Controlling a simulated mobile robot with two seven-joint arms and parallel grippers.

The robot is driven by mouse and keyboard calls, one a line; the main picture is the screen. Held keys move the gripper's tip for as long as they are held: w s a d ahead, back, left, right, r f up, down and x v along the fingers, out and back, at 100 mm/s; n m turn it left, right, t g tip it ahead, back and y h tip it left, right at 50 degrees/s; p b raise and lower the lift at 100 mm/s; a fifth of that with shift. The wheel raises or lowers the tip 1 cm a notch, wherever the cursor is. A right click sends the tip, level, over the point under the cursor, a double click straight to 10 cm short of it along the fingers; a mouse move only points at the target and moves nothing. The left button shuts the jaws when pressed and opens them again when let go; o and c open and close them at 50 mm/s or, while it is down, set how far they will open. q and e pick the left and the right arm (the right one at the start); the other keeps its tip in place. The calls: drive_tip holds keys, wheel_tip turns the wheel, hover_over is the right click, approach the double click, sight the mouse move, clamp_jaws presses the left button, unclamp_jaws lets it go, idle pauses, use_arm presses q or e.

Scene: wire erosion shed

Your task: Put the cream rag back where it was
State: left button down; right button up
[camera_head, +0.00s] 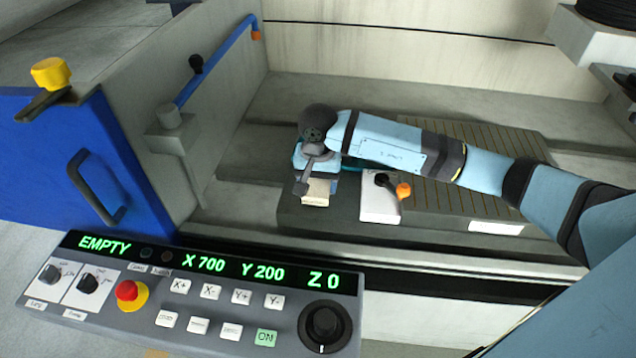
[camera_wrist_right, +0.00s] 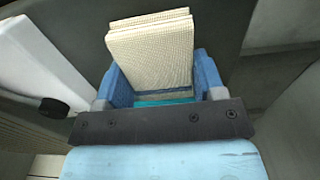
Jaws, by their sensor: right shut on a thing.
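The cream rag (camera_head: 317,192) is a small folded, waffle-textured cloth at the end of my right arm in the head view. In the right wrist view the cream rag (camera_wrist_right: 150,55) stands out between the blue fingers of my right gripper (camera_wrist_right: 160,88), which is shut on it. My right gripper (camera_head: 316,174) is low over the machine's work area, just left of the white block with the orange-tipped lever. The head view does not show clearly whether the rag touches the surface below. My left gripper is not in view.
A white block (camera_head: 378,207) with a dark and orange lever stands close right of the gripper. A slotted table (camera_head: 470,150) lies behind my arm. The control panel (camera_head: 190,300) is in front, reading EMPTY. A blue door (camera_head: 80,150) is at left.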

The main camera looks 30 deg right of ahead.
sight(318, 182)
drive_tip(key=shift+f, duration=0.25)
drive_tip(key=shift+f, duration=0.1)
drive_tip(key=shift+f+b, duration=0.2)
drive_tip(key=shift+b, duration=0.1)
drive_tip(key=o, duration=0.9)
drive_tip(key=shift+r, duration=0.1)
drive_tip(key=shift+r, duration=0.15)
wheel_tip(318, 182, up, 12)
drive_tip(key=shift+p, duration=0.3)
